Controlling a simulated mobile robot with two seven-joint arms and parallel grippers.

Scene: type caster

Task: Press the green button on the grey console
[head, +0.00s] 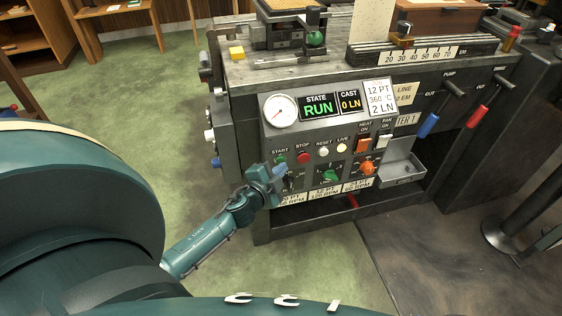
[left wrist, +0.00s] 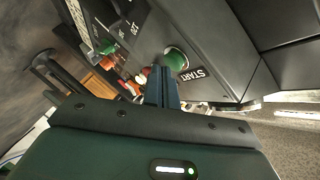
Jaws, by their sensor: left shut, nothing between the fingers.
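The grey console (head: 345,126) is the sloped front panel of a dark machine. Its green button (head: 281,159), labelled START, sits at the left end of a row, left of the red STOP button (head: 304,158). My left gripper (head: 277,172) is just below the green button in the head view, fingers shut and empty. In the left wrist view the green button (left wrist: 176,60) stands out in a pale ring beside its START label, just beyond the tips of the closed fingers (left wrist: 160,84). I cannot tell whether they touch. My right gripper is not in view.
The panel also has a white RESET button (head: 323,151), a dial gauge (head: 280,111), a screen reading RUN (head: 319,107), an orange switch (head: 363,145) and an orange knob (head: 367,167). A metal tray (head: 402,170) juts out at right. Green floor lies clear at left.

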